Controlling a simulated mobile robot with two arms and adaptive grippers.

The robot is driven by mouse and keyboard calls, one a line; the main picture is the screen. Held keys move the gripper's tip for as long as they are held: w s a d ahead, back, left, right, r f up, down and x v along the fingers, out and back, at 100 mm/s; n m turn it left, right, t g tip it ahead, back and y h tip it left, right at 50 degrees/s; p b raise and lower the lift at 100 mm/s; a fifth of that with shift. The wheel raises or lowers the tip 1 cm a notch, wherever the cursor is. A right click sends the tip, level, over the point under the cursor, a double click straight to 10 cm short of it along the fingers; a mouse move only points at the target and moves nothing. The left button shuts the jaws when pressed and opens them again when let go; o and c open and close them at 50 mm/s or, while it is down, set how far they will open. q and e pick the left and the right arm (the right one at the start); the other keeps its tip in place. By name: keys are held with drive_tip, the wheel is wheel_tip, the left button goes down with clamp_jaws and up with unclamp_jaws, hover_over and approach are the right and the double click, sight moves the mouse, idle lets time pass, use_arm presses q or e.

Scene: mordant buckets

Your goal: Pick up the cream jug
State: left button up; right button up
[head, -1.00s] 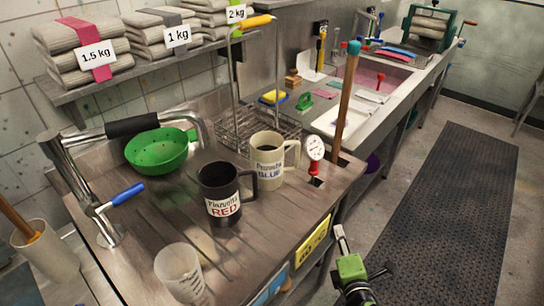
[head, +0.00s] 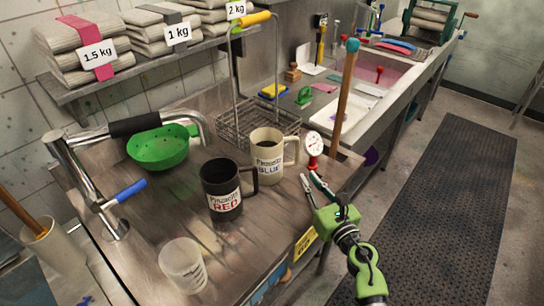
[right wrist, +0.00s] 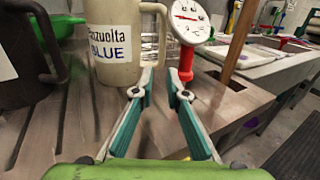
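The cream jug (head: 267,160) with a "BLUE" label stands upright on the metal drainboard, its handle to the right and dark contents inside. In the right wrist view the cream jug (right wrist: 112,62) is cut off at the top. My right gripper (head: 309,178) is open and empty, to the right of the jug and near the front edge. In the right wrist view its fingers (right wrist: 160,82) point toward the gap between the jug and a red-stemmed dial gauge (right wrist: 188,30). They appear apart from both. My left gripper is not in view.
A black jug labelled RED (head: 220,188) stands left of the cream jug. The dial gauge (head: 313,150) is close on its right, with a wooden pole (head: 345,100) beyond. A wire basket (head: 240,128) is behind. A clear beaker (head: 183,265) stands nearer.

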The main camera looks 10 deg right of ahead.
sight(297, 157)
drive_tip(key=shift+w+a, duration=0.2)
drive_tip(key=shift+w, duration=0.85)
drive_tip(key=shift+w+r, duration=0.25)
drive_tip(key=shift+w, duration=0.25)
drive_tip(key=w, duration=0.2)
drive_tip(key=w+p, duration=0.1)
drive_tip(key=shift+w+a+r, duration=0.2)
drive_tip(key=shift+w+a, duration=0.05)
drive_tip(key=shift+a, duration=0.05)
drive_tip(key=shift+w+a, duration=0.1)
drive_tip(key=shift+w, duration=0.35)
drive_tip(key=shift+s, duration=0.1)
clamp_jaws()
drive_tip(key=shift+r, duration=0.15)
drive_tip(key=shift+r, duration=0.1)
